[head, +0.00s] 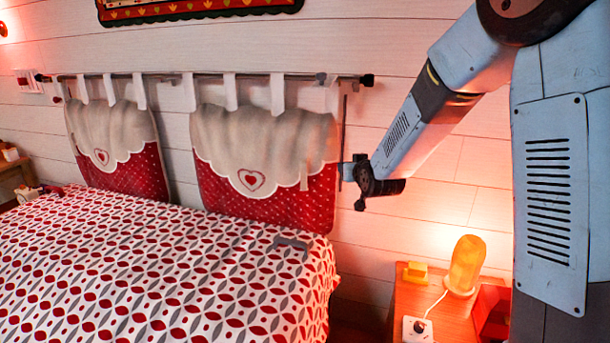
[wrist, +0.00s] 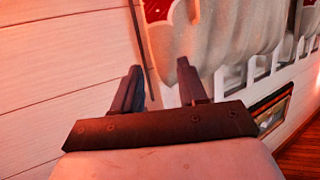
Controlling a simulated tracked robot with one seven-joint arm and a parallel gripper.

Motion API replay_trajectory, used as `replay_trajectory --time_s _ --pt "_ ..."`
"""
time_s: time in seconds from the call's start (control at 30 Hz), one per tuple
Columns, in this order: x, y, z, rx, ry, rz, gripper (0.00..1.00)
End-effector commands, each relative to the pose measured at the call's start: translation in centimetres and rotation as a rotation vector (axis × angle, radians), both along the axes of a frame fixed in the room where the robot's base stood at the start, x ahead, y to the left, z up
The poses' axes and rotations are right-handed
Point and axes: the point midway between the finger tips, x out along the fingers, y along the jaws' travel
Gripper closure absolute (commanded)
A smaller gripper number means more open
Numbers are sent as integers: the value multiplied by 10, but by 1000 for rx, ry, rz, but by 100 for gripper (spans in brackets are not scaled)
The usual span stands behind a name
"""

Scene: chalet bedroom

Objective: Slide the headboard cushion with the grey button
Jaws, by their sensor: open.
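Two headboard cushions hang by white loops from a dark rail (head: 215,77). Each has a red lower part and a pale scalloped flap with a heart patch. The left cushion (head: 130,165) is farther off; the right cushion (head: 250,205) is nearer my arm. I cannot make out which one has a grey button. My gripper (head: 349,171) is at the right cushion's right edge. In the wrist view my gripper (wrist: 159,72) is open, with wall and a thin dark post between the fingers. The right cushion's pale cloth (wrist: 215,40) is by the right finger; I cannot tell whether they touch.
A bed with a patterned cover (head: 150,270) fills the lower left, below the cushions. A wooden nightstand (head: 400,300) at the lower right holds a glowing lamp (head: 466,264), a yellow block (head: 416,271) and a white switch box (head: 417,330). Bare plank wall lies right of the cushion.

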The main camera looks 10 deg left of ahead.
Motion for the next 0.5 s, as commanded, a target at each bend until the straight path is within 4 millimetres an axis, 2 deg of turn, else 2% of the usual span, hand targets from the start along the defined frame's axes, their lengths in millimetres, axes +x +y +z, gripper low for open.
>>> replay_trajectory --time_s 0.03,0.3,0.5 --pt "6 12 -13 7 -19 12 58" --pt "25 65 -65 61 -159 66 58" --pt "27 90 -92 93 -235 91 58"
